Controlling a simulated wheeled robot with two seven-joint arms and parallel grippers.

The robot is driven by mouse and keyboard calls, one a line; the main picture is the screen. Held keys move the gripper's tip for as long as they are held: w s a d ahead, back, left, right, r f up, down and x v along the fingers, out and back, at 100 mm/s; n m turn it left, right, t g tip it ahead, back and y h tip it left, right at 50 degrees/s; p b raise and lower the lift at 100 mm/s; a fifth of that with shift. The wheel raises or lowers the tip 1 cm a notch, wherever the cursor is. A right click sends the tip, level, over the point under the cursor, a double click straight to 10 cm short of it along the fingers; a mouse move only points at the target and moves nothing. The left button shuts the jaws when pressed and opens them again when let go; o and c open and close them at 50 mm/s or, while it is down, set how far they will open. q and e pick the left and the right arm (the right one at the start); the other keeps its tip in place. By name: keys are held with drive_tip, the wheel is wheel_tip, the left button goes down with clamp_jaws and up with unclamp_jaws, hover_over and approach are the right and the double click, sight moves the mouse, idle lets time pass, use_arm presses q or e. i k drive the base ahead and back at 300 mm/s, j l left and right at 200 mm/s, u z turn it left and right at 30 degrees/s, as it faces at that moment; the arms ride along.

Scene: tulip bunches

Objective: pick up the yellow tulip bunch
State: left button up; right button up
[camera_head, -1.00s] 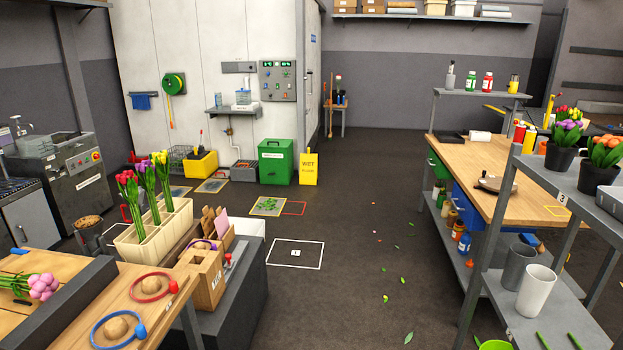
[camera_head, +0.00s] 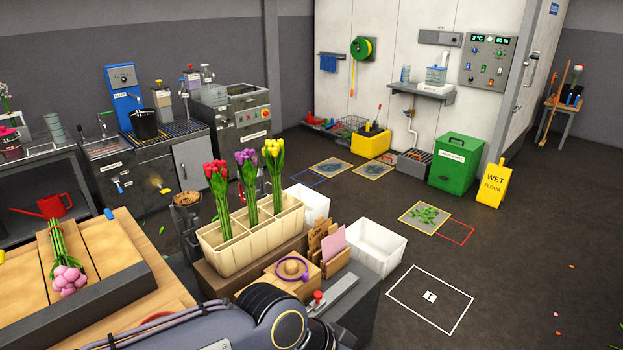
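The yellow tulip bunch (camera_head: 273,172) stands upright in the right part of a cream divided crate (camera_head: 232,256), its stems down in a compartment. A purple tulip bunch (camera_head: 247,181) stands just left of it, and a red tulip bunch (camera_head: 218,188) left of that. The crate sits on a brown block on a dark stand. A grey and black arm link of mine crosses the bottom of the view, in front of the stand. Neither gripper shows.
A wooden workbench (camera_head: 112,252) with a pink tulip bunch (camera_head: 67,277) is at left. Open floor lies further right, with a white marked square (camera_head: 430,300).

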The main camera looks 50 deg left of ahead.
sight(274, 152)
drive_tip(key=i+u, duration=0.25)
drive_tip(key=i, duration=0.25)
drive_tip(key=i+l+u, duration=0.25)
drive_tip(key=i, duration=0.2)
drive_tip(key=i+u, duration=0.2)
drive_tip(key=u, duration=0.2)
drive_tip(key=i+l+u, duration=0.1)
drive_tip(key=u, duration=0.35)
drive_tip(key=i+l+u, duration=0.15)
drive_tip(key=u, duration=0.25)
drive_tip(key=i+l+u, duration=0.2)
drive_tip(key=u, duration=0.25)
drive_tip(key=i+l+u, duration=0.1)
drive_tip(key=u, duration=0.35)
drive_tip(key=i+l+u, duration=0.25)
drive_tip(key=u, duration=0.2)
drive_tip(key=i+l+u, duration=0.2)
drive_tip(key=u, duration=0.25)
drive_tip(key=i+l+u, duration=0.1)
drive_tip(key=l+u, duration=0.35)
drive_tip(key=j, duration=0.1)
